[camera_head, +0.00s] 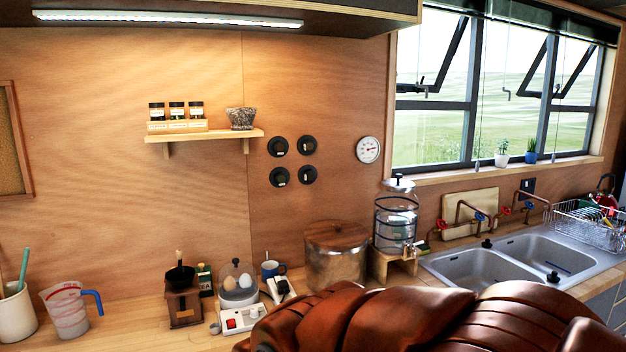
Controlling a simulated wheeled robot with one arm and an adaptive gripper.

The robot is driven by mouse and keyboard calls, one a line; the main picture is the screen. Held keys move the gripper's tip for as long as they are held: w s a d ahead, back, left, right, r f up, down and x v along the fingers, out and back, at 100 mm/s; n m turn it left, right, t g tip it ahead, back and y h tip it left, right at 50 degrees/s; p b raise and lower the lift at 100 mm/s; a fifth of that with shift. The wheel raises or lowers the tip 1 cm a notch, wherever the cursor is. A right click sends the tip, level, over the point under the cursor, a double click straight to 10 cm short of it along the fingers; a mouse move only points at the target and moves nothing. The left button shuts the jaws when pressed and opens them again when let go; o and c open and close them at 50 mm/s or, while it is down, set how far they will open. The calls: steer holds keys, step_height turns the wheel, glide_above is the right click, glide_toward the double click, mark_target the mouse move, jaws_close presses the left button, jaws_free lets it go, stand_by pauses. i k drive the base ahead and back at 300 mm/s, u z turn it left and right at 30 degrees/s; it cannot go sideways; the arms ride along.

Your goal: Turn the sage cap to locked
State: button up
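No cap can be read as sage at this size. Three small jars with black lids stand in a row in a wooden rack (178,126) on the wall shelf; they are the left jar (157,112), the middle jar (177,111) and the right jar (196,110). Several round black caps with small pale marks are on the wall right of the shelf: upper left (278,146), upper right (307,145), lower left (278,177) and lower right (307,175). Their lettering and turn positions are too small to tell. My gripper is not in view.
The shelf (215,136) also holds a grey bowl (241,118). Below, the counter carries a measuring jug (67,311), coffee grinder (184,305), egg cooker (239,290), metal bin (335,262) and glass dispenser (396,225). A sink (480,270) is at right.

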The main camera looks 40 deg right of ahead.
mark_target(308, 175)
steer(key=z, duration=0.5)
steer(key=i, duration=0.2)
steer(key=z, duration=0.6)
steer(key=k, duration=0.6)
steer(key=z, duration=0.45)
steer(key=i, duration=1)
steer(key=u, duration=0.55)
